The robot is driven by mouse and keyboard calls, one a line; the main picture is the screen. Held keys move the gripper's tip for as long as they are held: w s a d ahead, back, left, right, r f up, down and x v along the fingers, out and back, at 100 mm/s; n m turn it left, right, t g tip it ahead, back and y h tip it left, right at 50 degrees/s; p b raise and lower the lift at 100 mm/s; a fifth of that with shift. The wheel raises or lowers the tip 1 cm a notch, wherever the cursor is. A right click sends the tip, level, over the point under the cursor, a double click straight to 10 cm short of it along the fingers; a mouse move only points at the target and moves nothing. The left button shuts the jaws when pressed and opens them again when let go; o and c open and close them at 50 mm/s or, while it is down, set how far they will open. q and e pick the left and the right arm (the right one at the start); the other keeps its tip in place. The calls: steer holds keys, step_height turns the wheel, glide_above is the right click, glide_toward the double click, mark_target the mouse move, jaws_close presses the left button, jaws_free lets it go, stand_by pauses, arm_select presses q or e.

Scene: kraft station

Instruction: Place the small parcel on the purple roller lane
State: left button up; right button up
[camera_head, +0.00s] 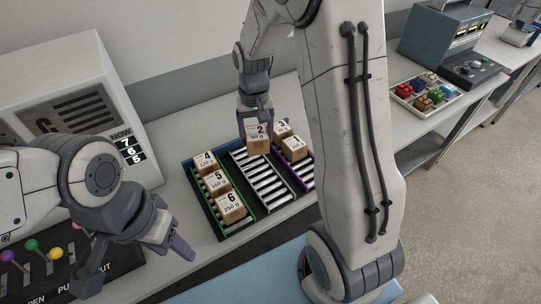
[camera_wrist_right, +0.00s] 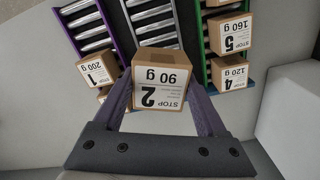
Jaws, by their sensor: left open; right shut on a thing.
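The small parcel, a brown box marked 2 and 90 g (camera_head: 258,146), is held between the fingers of my right gripper (camera_head: 256,118). It appears over the far end of the middle grey lane, left of parcels 3 and 1. In the right wrist view the same box (camera_wrist_right: 160,78) sits between both fingers, label facing the camera. The purple roller lane (camera_head: 303,173) is at the right of the rack, partly hidden by my right arm; its purple rail shows in the right wrist view (camera_wrist_right: 105,22). My left gripper (camera_head: 136,264) is open and empty at the lower left.
Parcels 3 (camera_head: 281,129) and 1 (camera_head: 294,149) stand at the purple lane's far end. The green lane (camera_head: 196,190) holds parcels 4, 5 and 6. The grey lane's near rollers (camera_head: 270,185) are bare. A grey-white machine (camera_head: 70,90) stands left.

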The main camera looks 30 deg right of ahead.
steer(key=s+d+n+b, duration=0.3)
steer(key=s+d+n, duration=0.1)
steer(key=s+d, duration=1.4)
steer(key=w+a+f, duration=0.1)
steer(key=w+f, duration=0.1)
steer(key=w, duration=0.1)
steer(key=w+a+f+p, duration=0.1)
steer(key=w+f, duration=0.1)
steer(key=w, duration=0.2)
steer(key=w+a+f+p, duration=0.1)
steer(key=w+a+f, duration=0.1)
steer(key=w+f, duration=0.1)
steer(key=shift+w, duration=0.2)
step_height(320, 180, down, 3)
steer(key=shift+d+f+p, duration=0.1)
steer(key=shift+p, duration=0.45)
steer(key=shift+f, duration=0.3)
